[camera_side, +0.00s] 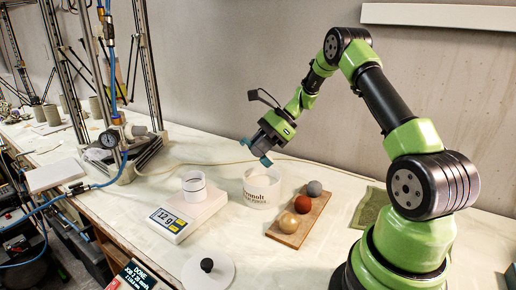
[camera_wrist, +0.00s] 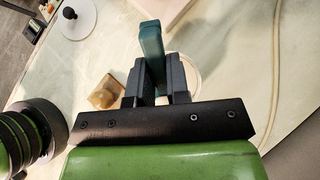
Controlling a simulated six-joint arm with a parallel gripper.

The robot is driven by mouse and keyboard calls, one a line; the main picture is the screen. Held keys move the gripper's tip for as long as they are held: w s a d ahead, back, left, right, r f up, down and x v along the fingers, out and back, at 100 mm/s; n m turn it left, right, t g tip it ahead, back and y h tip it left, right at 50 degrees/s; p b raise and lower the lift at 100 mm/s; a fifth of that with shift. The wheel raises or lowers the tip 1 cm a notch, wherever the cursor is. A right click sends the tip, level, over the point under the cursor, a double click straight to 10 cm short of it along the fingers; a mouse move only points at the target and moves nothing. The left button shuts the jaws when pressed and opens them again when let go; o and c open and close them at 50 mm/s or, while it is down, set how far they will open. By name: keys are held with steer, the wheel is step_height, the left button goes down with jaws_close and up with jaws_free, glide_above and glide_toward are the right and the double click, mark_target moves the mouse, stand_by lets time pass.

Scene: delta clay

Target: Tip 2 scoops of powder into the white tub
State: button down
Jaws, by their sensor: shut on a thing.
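My gripper (camera_side: 259,147) is shut on a teal scoop (camera_side: 266,161), which hangs tilted just above a white tub with dark lettering (camera_side: 261,193). In the wrist view my gripper (camera_wrist: 154,80) has its dark jaws on both sides of the teal scoop's handle (camera_wrist: 151,42). The scoop's bowl and any powder in it are hidden. A smaller white tub (camera_side: 194,190) stands upright on a scale (camera_side: 205,208) whose display seems to read 12 g.
A wooden board (camera_side: 318,210) with grey, red and tan balls lies right of the lettered tub. A white lid with a black knob (camera_side: 208,270) lies in front. A green cloth (camera_side: 370,207) lies by my base.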

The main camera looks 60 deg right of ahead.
steer(key=w+a+r+m+h, duration=0.2)
steer(key=w+a+m+h, duration=0.5)
steer(key=w+a+m, duration=0.4)
steer(key=shift+w+a+m+g+h, duration=0.3)
steer(key=shift+w+a+g+h, duration=0.15)
steer(key=shift+w, duration=1.6)
steer(key=shift+r, duration=0.1)
